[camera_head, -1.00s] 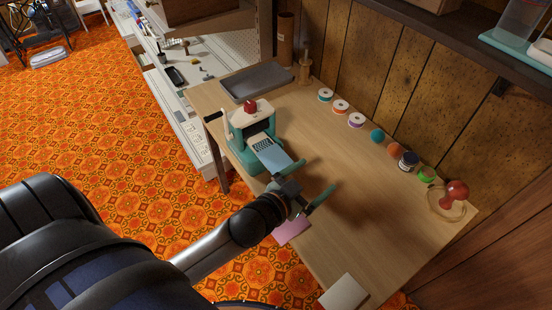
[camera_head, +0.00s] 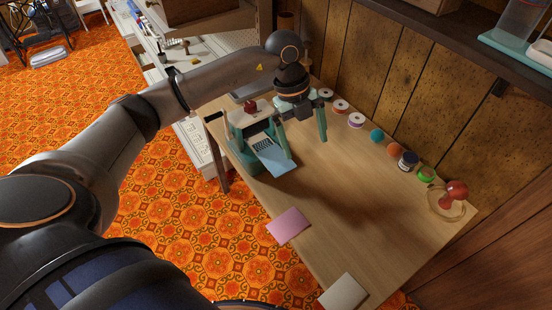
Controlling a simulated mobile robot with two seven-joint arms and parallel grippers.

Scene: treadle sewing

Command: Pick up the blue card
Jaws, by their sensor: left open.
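The blue card (camera_head: 280,163) sticks out of the front of a small teal and white hand-cranked machine (camera_head: 241,155) on the wooden table. A patterned grey plate lies at the card's inner end. My left gripper (camera_head: 306,146) is open, with its teal fingers pointing down. It appears behind and to the right of the card, above the table, with nothing between its fingers. One finger partly overlaps the machine in the picture. My right gripper is not in view.
A pink card (camera_head: 289,225) lies at the table's front edge and a pale card (camera_head: 343,291) at the near corner. Thread spools (camera_head: 356,120), jars and a red-knobbed stamp (camera_head: 456,193) line the wall side. The table's middle (camera_head: 350,190) is clear. My arm partly hides a grey tray (camera_head: 250,90).

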